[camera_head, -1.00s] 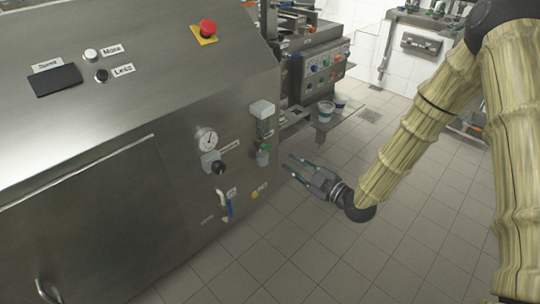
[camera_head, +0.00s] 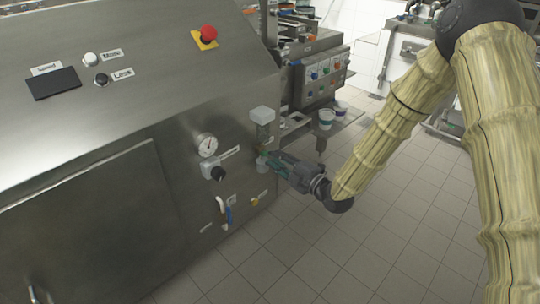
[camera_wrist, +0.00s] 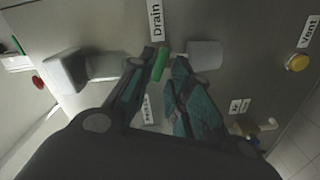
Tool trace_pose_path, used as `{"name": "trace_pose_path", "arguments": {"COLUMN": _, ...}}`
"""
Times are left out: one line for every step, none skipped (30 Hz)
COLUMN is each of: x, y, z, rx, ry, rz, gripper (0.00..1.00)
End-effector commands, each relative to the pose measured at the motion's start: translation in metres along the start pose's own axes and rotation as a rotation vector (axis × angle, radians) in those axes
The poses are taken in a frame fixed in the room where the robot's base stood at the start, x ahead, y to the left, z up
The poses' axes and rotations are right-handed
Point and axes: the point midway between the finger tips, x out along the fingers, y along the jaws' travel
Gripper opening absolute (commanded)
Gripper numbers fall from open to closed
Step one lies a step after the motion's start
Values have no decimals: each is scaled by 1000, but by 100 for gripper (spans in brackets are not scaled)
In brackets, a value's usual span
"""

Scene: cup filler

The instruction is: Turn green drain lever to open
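The green drain lever (camera_wrist: 160,64) sits on the steel panel beside the "Drain" label (camera_wrist: 155,20) in the wrist view. My gripper (camera_wrist: 163,60) has its two fingers apart, with the lever between the fingertips, closer to the left finger. Whether a finger touches it I cannot tell. In the head view my gripper (camera_head: 268,160) reaches the filter unit's bowl on the machine's right side, and its fingers largely hide the lever there. A pale filter housing (camera_head: 262,115) is just above the fingers.
A pressure gauge (camera_head: 207,145) and black knob (camera_head: 217,173) are left of my gripper. A blue-handled valve (camera_head: 228,214) sits below, and a yellow vent knob (camera_wrist: 298,62) shows in the wrist view. Cups (camera_head: 326,118) stand on a shelf behind.

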Motion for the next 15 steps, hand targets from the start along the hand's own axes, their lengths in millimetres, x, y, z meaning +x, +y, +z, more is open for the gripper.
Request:
{"name": "trace_pose_path", "arguments": {"x": 8, "y": 0, "z": -1, "rx": 0, "ry": 2, "rz": 1, "gripper": 20}}
{"name": "trace_pose_path", "arguments": {"x": 12, "y": 0, "z": -1, "rx": -1, "ry": 2, "rz": 0, "gripper": 20}}
{"name": "trace_pose_path", "arguments": {"x": 16, "y": 0, "z": 0, "rx": 0, "ry": 2, "rz": -1, "gripper": 20}}
{"name": "trace_pose_path", "arguments": {"x": 19, "y": 0, "z": -1, "rx": 0, "ry": 2, "rz": -1, "gripper": 20}}
{"name": "trace_pose_path", "arguments": {"x": 22, "y": 0, "z": -1, "rx": 0, "ry": 2, "rz": -1, "gripper": 20}}
{"name": "trace_pose_path", "arguments": {"x": 26, "y": 0, "z": -1, "rx": 0, "ry": 2, "rz": 0, "gripper": 20}}
{"name": "trace_pose_path", "arguments": {"x": 28, "y": 0, "z": 0, "rx": 1, "ry": 1, "rz": 0, "gripper": 20}}
{"name": "trace_pose_path", "arguments": {"x": 30, "y": 0, "z": 0, "rx": 1, "ry": 1, "rz": 0, "gripper": 20}}
{"name": "trace_pose_path", "arguments": {"x": 32, "y": 0, "z": 0, "rx": 1, "ry": 0, "rz": -1, "gripper": 20}}
{"name": "trace_pose_path", "arguments": {"x": 32, "y": 0, "z": 0, "rx": 1, "ry": 0, "rz": -1, "gripper": 20}}
{"name": "trace_pose_path", "arguments": {"x": 33, "y": -1, "z": 0, "rx": 1, "ry": 0, "rz": -1, "gripper": 20}}
{"name": "trace_pose_path", "arguments": {"x": 34, "y": 0, "z": 0, "rx": 1, "ry": 0, "rz": -1, "gripper": 20}}
{"name": "trace_pose_path", "arguments": {"x": 34, "y": -1, "z": 0, "rx": 1, "ry": 0, "rz": -1, "gripper": 20}}
{"name": "trace_pose_path", "arguments": {"x": 35, "y": 0, "z": 0, "rx": 1, "ry": 0, "rz": -1, "gripper": 20}}
{"name": "trace_pose_path", "arguments": {"x": 35, "y": 0, "z": 0, "rx": 1, "ry": 0, "rz": -1, "gripper": 20}}
